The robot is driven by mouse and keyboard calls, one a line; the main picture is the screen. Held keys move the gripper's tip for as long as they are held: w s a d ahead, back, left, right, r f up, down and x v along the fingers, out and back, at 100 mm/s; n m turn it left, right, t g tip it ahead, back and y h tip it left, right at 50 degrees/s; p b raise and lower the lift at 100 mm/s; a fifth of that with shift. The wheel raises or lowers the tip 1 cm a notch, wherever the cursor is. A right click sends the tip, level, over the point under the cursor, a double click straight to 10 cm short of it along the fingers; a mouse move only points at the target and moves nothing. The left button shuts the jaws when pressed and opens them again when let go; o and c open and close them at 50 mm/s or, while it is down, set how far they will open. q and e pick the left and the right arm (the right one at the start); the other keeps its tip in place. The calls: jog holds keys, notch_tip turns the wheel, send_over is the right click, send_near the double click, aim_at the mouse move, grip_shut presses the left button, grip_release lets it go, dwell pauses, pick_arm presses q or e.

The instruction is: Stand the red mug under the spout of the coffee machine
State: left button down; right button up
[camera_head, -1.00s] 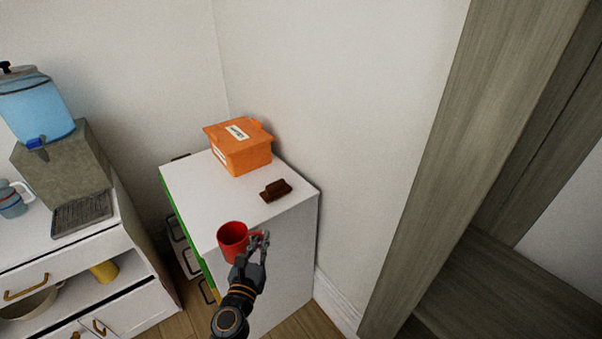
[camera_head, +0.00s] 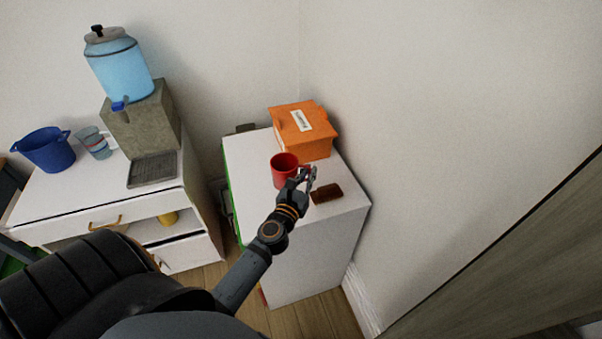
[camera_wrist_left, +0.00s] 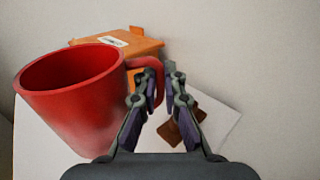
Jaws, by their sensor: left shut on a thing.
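The red mug (camera_head: 284,171) is upright over the top of the white cabinet (camera_head: 250,160); its height above the top is hard to judge. My left gripper (camera_head: 308,177) is to its right, shut on its handle. In the left wrist view the red mug (camera_wrist_left: 75,105) fills the left side, and the fingers of my left gripper (camera_wrist_left: 163,76) close at its handle. I cannot make out a clear coffee machine; a dispenser with a blue tank (camera_head: 122,72), blue tap (camera_head: 119,105) and drip tray (camera_head: 152,170) stands on the left counter. My right gripper is not in view.
An orange box (camera_head: 300,130) and a small brown object (camera_head: 327,193) are on the white cabinet near the mug. A blue pot (camera_head: 43,150) and a striped cup (camera_head: 97,145) stand left of the dispenser. A gap separates counter and cabinet.

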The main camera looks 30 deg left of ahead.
pick_arm(q)
jog(key=w+a+f+b, duration=0.1)
jog(key=w+f, duration=0.1)
jog(key=w+a+f+b, duration=0.1)
jog(key=w+f+b, duration=0.1)
jog(key=w+a+f+b, duration=0.1)
jog(key=w+a+f, duration=0.1)
jog(key=f, duration=0.1)
jog(key=shift+w+a+b, duration=0.1)
jog(key=shift+w+b, duration=0.25)
jog(key=shift+w, duration=0.15)
jog(key=shift+w+a+f+b, duration=0.25)
jog(key=shift+a+f+b, duration=0.1)
jog(key=shift+f+b, duration=0.25)
notch_tip(320, 180, down, 3)
jog(key=b, duration=0.3)
jog(key=shift+w+r, duration=0.1)
jog(key=c, duration=1.5)
grip_release()
jog(key=shift+o, duration=0.2)
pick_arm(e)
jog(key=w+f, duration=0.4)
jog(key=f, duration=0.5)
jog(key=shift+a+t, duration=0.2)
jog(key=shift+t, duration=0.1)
